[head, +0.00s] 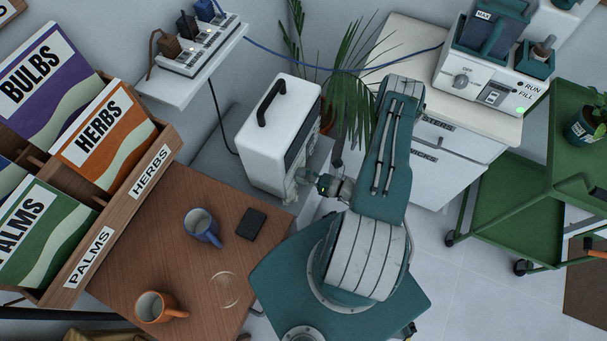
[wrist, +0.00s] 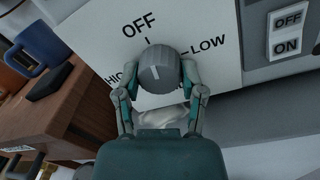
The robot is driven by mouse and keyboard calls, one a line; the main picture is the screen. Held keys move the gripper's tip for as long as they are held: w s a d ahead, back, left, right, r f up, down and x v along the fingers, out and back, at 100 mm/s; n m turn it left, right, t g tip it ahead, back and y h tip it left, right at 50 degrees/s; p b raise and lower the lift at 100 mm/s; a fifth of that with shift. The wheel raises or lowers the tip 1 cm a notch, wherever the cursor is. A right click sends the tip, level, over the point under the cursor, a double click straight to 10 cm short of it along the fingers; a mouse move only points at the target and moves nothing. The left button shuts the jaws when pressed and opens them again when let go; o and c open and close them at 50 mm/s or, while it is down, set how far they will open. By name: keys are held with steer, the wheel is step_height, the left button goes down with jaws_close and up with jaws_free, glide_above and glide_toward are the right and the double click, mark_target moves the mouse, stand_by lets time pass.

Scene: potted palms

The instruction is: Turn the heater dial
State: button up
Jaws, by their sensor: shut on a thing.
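The heater (head: 272,138) is a white box with a black handle on top, standing on a grey surface in the middle of the head view. In the wrist view its white panel (wrist: 215,62) reads OFF, LOW and a partly covered HIGH. The round grey dial (wrist: 158,68) sits on that panel, with a pale line on its face pointing roughly toward the OFF side. My gripper (wrist: 160,82) is shut on the dial, one finger on each side. In the head view my gripper (head: 306,177) is at the heater's front, and the dial is hidden.
A wooden desk (head: 165,225) with a blue mug (head: 203,227), an orange mug (head: 154,306) and a black phone-like slab (head: 251,223) lies left of my arm. A potted palm (head: 345,85) stands behind the heater. An OFF/ON switch panel (wrist: 287,33) is right of the dial.

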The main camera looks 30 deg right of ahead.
steer(key=m, duration=0.4)
steer(key=shift+m, duration=0.4)
steer(key=m, duration=0.4)
steer(key=shift+f+m, duration=0.1)
steer(key=shift+m, duration=0.3)
steer(key=m, duration=0.4)
steer(key=shift+m+t+h, duration=0.3)
steer(key=shift+t, duration=0.1)
steer(key=m, duration=0.3)
steer(key=shift+m, duration=0.4)
steer(key=m, duration=0.5)
steer(key=shift+h, duration=0.3)
steer(key=m, duration=0.3)
steer(key=shift+m, duration=0.3)
steer(key=m, duration=0.4)
steer(key=shift+s+a+m, duration=0.1)
steer(key=shift+m, duration=0.2)
steer(key=shift+m+h, duration=0.3)
steer(key=shift+m, duration=1.6)
